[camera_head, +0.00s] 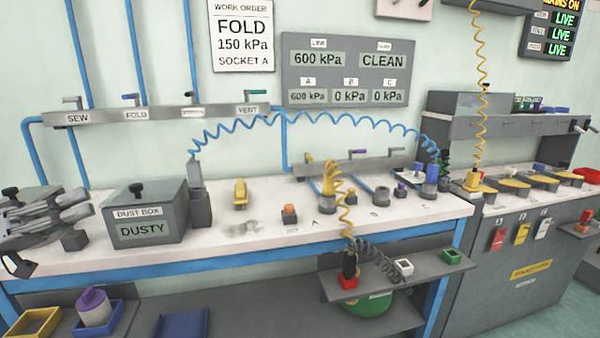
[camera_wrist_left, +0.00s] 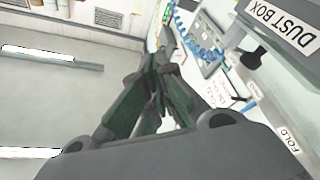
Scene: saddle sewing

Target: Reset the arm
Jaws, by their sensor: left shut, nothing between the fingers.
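My left gripper (camera_head: 78,205) is at the far left of the head view, above the left end of the workbench (camera_head: 240,250) and just left of the grey dust box (camera_head: 150,220). It is shut and empty. In the left wrist view its two dark green-sided fingers (camera_wrist_left: 157,82) come together at the tips, with nothing between them. My right gripper is not in view.
Lever valves line a grey rail labelled SEW, FOLD and VENT (camera_head: 160,113). A blue coiled hose (camera_head: 300,118) arches over the bench. A yellow coiled hose (camera_head: 346,215) hangs to a small shelf (camera_head: 400,275). Bins stand on the lower shelf.

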